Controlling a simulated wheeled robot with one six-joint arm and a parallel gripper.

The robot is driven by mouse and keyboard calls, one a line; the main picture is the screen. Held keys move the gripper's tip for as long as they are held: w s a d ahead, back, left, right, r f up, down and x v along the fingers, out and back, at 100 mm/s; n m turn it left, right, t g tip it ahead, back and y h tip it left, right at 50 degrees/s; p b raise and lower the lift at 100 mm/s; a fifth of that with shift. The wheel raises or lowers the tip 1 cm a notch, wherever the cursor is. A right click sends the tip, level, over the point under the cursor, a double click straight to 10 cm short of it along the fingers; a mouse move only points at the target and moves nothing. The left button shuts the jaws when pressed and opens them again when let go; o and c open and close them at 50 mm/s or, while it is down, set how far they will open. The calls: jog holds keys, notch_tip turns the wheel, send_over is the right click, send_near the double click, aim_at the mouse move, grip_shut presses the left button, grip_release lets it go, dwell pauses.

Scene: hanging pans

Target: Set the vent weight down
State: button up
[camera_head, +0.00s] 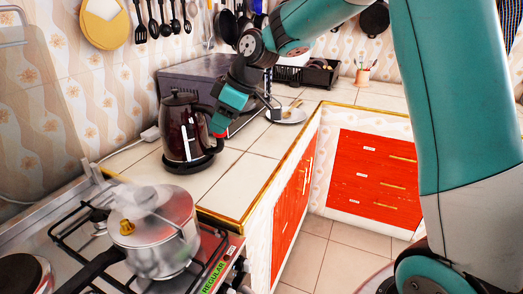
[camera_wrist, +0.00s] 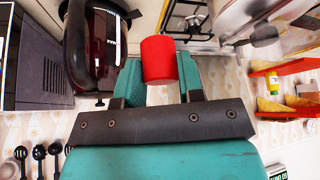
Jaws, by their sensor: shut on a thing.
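My gripper (camera_head: 219,130) is shut on a small red cylinder, the vent weight (camera_wrist: 159,60), which sits between the two teal fingers in the wrist view. In the head view only a little red (camera_head: 218,135) shows at the fingertips, beside the dark kettle. The gripper is above the tiled counter and appears close to the kettle's right side; I cannot tell whether they touch. The silver pressure cooker (camera_head: 168,255) stands on the stove at lower left, with a gold-coloured fitting (camera_head: 127,227) on its lid. Its underside details are hidden.
The dark red kettle (camera_head: 180,130) stands on the counter, left of my gripper. A microwave (camera_head: 185,78) is behind it. A plate (camera_head: 287,117) lies further right. Bare counter tiles (camera_head: 226,180) lie in front of the kettle. The stove (camera_head: 60,240) has a second burner at left.

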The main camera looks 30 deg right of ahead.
notch_tip(320, 180, down, 20)
jog(key=shift+s+r+p, duration=0.1)
jog(key=shift+r+p, duration=0.15)
jog(key=shift+p, duration=0.55)
jog(key=shift+f, duration=0.15)
jog(key=o, duration=0.9)
